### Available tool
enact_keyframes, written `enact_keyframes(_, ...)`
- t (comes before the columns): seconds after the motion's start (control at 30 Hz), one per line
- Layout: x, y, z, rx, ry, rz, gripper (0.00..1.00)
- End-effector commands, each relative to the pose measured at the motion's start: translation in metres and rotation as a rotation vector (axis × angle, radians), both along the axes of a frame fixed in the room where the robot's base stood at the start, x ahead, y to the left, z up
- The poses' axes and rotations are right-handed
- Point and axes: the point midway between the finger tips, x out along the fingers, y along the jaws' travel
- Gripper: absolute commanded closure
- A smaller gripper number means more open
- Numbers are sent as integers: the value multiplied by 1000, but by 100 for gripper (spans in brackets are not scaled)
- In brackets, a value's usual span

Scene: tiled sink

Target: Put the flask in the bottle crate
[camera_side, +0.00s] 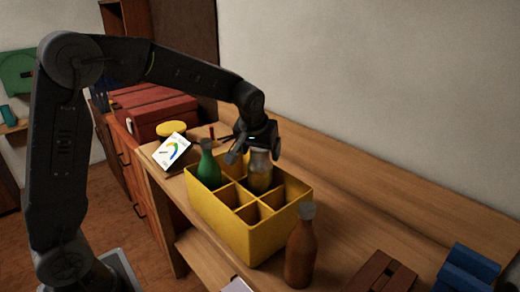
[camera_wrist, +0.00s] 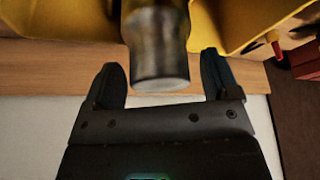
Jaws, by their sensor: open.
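The yellow bottle crate (camera_side: 233,229) stands on the wooden bench and is divided into compartments. The flask (camera_side: 260,171), brownish with a grey cap, stands upright in a back compartment of the crate. It also shows in the wrist view (camera_wrist: 157,42), with its capped end between the fingers. My gripper (camera_side: 253,155) is at the flask's top, with its fingers spread on both sides. In the wrist view my gripper (camera_wrist: 168,85) is open, with a gap between each finger and the flask. The crate shows along the top of the wrist view (camera_wrist: 225,22). The flask's base is hidden inside the crate.
A brown bottle (camera_side: 300,250) stands just outside the crate's front right. A white card (camera_side: 171,151) and a yellow-lidded jar (camera_side: 171,129) are at left. Blue (camera_side: 467,268) and brown blocks (camera_side: 383,273) lie at right.

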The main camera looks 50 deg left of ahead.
Motion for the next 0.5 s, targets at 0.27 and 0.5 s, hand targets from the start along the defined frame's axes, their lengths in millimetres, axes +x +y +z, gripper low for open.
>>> enact_keyframes(0.27,-7,-4,25,1,-6,-1,18)
enact_keyframes(0.5,-24,-13,73,0,-7,-1,18)
